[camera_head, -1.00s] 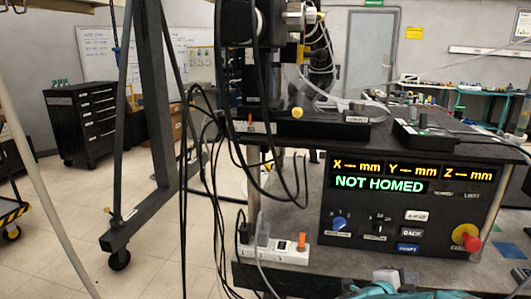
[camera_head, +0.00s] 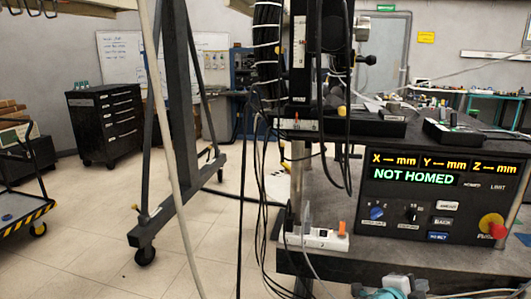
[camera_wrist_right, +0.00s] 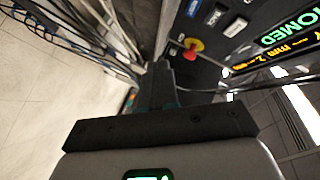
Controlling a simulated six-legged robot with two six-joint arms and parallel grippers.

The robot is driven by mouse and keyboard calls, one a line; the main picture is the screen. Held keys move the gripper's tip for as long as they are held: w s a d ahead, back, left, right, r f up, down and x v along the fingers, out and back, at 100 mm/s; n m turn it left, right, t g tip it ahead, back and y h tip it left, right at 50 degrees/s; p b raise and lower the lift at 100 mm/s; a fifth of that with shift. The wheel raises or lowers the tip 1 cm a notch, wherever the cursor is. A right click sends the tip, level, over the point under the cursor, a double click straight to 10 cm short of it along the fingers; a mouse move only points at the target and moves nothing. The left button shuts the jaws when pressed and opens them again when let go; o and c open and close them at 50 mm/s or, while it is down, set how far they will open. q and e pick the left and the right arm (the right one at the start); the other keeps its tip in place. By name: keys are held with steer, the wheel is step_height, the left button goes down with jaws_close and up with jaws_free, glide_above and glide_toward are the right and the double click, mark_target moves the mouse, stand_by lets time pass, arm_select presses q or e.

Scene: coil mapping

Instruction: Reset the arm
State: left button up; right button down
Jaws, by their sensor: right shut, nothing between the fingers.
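My right gripper (camera_wrist_right: 170,82) is shut and empty in the right wrist view, its dark fingers pointing toward the control panel. In the head view, part of my right gripper (camera_head: 392,288) shows at the bottom edge, below the panel. The black control panel (camera_head: 400,202) reads NOT HOMED in green, with X, Y and Z readouts in yellow showing dashes. A red emergency knob on a yellow base (camera_head: 492,226) sits at its right end. The knob also shows just beyond the fingers in the wrist view (camera_wrist_right: 194,45). My left gripper is not in view.
A grey bench (camera_head: 345,262) carries the panel and a white power strip (camera_head: 313,240). Black cables hang at its left side. A grey wheeled frame (camera_head: 180,210) stands left of it, with a black drawer cabinet (camera_head: 104,122) behind. The tiled floor at left is mostly open.

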steer(key=s+a+f+n+y, duration=0.2)
steer(key=f+n+y, duration=0.15)
steer(key=f, duration=0.55)
steer(key=s+a+f+n+y, duration=0.2)
steer(key=s+a+f+n, duration=0.15)
steer(key=f, duration=0.55)
steer(key=s+a+f+n+y, duration=0.2)
steer(key=f+n+y, duration=0.15)
steer(key=f, duration=0.55)
steer(key=s+a+f+n+g+y, duration=0.3)
steer(key=s+a+n+g+y, duration=0.15)
steer(key=s+a, duration=0.45)
steer(key=s+a+f+n+g+y, duration=0.35)
steer(key=s+a+n, duration=0.25)
steer(key=s, duration=0.5)
step_height(320, 180, up, 13)
steer(key=p, duration=1.3)
steer(key=shift+w, duration=0.15)
